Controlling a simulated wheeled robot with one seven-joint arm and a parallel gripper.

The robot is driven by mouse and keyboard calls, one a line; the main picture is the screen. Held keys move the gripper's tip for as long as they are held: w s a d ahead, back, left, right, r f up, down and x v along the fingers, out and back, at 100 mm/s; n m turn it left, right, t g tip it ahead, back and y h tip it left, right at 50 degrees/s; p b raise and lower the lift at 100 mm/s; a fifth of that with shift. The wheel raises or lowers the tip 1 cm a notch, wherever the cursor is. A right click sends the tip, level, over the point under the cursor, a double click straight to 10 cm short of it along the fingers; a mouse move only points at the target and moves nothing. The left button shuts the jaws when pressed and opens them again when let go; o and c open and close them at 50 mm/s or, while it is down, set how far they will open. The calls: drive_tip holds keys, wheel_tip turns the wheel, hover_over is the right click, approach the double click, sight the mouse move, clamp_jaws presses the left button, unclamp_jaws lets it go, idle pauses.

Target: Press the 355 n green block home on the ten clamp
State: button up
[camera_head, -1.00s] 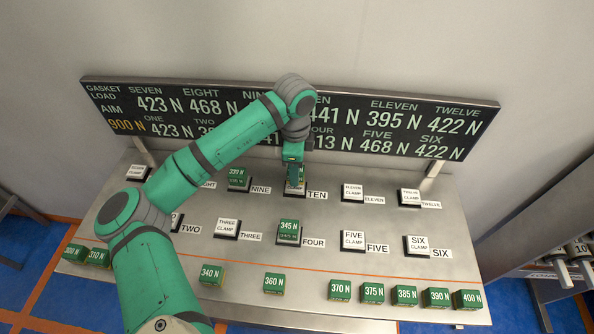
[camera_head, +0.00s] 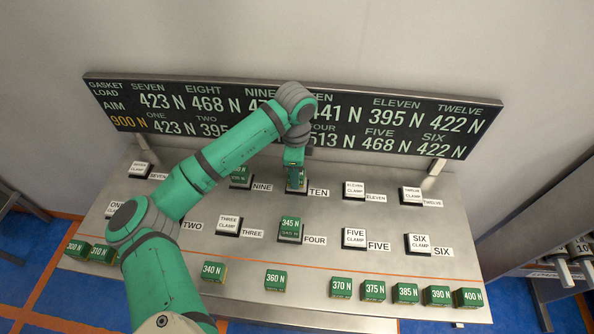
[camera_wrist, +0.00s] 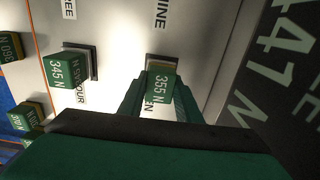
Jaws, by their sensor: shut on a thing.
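My gripper (camera_head: 295,178) points down over the ten clamp (camera_head: 298,190), at the back row of the steel bench. In the wrist view my gripper (camera_wrist: 158,95) is shut on the green 355 N block (camera_wrist: 160,86), whose white label faces the camera. The edge of the ten clamp (camera_wrist: 161,62) shows just beyond the block. The block is in line with the clamp, but I cannot tell whether it is fully seated. The TEN label (camera_head: 319,192) is right of the clamp. In the head view my fingers mostly hide the block.
A green 345 N block (camera_head: 290,224) sits on the four clamp, and another green block (camera_head: 240,174) on the nine clamp. The eleven clamp (camera_head: 354,189) is bare. The load board (camera_head: 400,125) stands close behind my gripper. Several green blocks line the front edge.

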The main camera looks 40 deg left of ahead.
drive_tip(key=shift+d+f, duration=0.1)
drive_tip(key=shift+f, duration=0.45)
drive_tip(key=o, duration=1.2)
drive_tip(key=shift+r, duration=0.1)
wheel_tip(320, 180, up, 11)
drive_tip(key=shift+f, duration=0.2)
drive_tip(key=shift+w, duration=0.1)
